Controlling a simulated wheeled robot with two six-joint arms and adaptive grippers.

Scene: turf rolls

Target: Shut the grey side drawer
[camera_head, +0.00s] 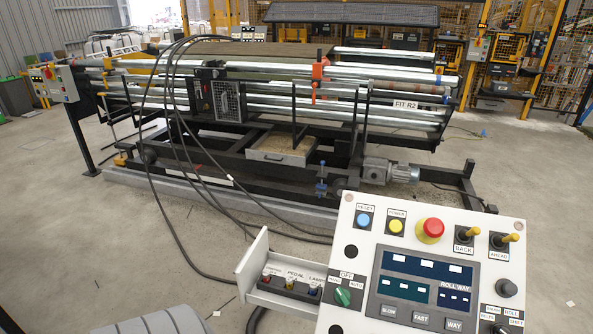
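The grey side drawer (252,259) sticks out to the left from the side of the white control console (345,262), so it stands open. Its light grey front plate is at the left end, apart from the console. Inside is a dark strip with small red, yellow and blue parts, with labels such as PEDAL above them. Neither of my grippers is in view, and nothing is seen touching the drawer.
The console panel carries a red mushroom button (430,230), a green knob (342,297), two yellow-tipped levers and displays. Black cables hang from the turf machine (290,90) behind. The concrete floor left of the drawer is mostly clear.

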